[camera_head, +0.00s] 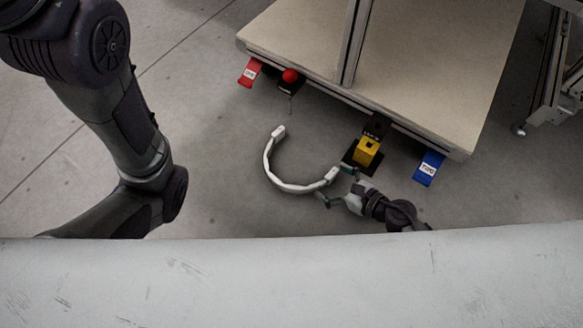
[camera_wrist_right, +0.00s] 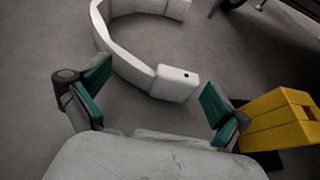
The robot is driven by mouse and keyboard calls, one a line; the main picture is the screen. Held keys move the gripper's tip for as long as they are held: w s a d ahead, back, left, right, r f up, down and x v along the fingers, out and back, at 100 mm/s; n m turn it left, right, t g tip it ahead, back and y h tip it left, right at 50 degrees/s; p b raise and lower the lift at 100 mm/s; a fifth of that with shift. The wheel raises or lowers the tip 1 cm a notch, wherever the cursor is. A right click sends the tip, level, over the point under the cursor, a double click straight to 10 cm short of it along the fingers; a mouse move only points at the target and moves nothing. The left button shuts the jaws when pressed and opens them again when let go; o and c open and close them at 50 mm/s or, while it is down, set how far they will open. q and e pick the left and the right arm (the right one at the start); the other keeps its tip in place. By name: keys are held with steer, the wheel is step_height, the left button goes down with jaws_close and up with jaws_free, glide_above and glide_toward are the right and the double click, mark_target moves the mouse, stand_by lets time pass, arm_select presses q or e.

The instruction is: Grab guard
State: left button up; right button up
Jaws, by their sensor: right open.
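The guard, a white C-shaped band (camera_head: 283,184), shows in the head view below the table edge, with its open side toward the upper right. My right gripper (camera_head: 338,187) is at its lower right end, with the fingers apart. In the right wrist view the guard's block-like end (camera_wrist_right: 174,84) with a small dark hole lies just ahead of the gap between the green-padded fingers of the right gripper (camera_wrist_right: 155,92). No closed grip on it shows. My left arm comes in at the left of the head view, but its gripper is out of view.
A beige table (camera_head: 440,75) with a metal post stands above. Its edge carries a red tag (camera_head: 249,72), a red ball (camera_head: 290,75), a yellow block (camera_head: 366,151) and a blue tag (camera_head: 428,168). The yellow block (camera_wrist_right: 280,121) is close to my right gripper's right finger.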

steer(key=c, duration=1.7)
